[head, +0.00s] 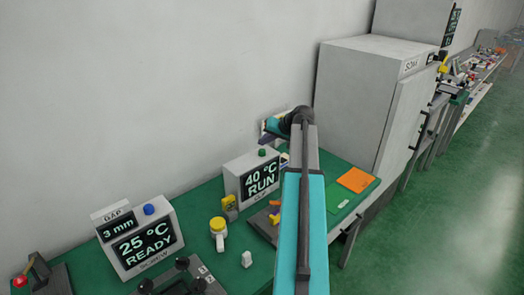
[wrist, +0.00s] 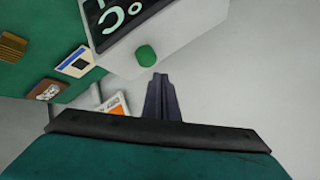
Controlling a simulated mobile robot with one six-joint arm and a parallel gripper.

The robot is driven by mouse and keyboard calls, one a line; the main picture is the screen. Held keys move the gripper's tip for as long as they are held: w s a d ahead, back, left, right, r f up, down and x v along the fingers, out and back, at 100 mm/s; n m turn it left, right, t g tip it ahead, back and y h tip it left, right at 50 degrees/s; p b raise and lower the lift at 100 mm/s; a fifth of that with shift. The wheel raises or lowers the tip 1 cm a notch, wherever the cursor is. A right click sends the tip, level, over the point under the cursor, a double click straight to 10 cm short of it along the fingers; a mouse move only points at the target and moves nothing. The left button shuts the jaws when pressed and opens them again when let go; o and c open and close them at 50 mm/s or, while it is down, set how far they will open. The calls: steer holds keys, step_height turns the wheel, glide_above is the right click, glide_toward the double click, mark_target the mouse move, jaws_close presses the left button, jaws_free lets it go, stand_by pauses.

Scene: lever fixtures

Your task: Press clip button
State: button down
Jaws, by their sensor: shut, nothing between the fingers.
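The clip button is a small green knob on top of a white display box (head: 255,177) reading "40 °C RUN". The button (head: 262,153) shows in the head view just left of my arm. In the wrist view, the green button (wrist: 146,55) sits on the pale box top, slightly left of and beyond my fingertips. My gripper (wrist: 160,77) is shut and empty, with its dark fingers pointing toward the button. A small gap seems to show between tip and button; contact cannot be told for sure. In the head view my arm's end is above the box, and its fingers are not clear.
A second display box (head: 150,240) reading "25 °C READY" with a blue button (head: 149,209) stands at left. A yellow-topped white part (head: 217,230) stands between the boxes. A tall grey cabinet (head: 365,95) is right of my arm. The wall is close behind.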

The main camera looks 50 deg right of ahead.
mark_target(264, 151)
steer(key=shift+r+p, duration=0.85)
steer(key=shift+r, duration=1.4)
steer(key=shift+s, duration=0.1)
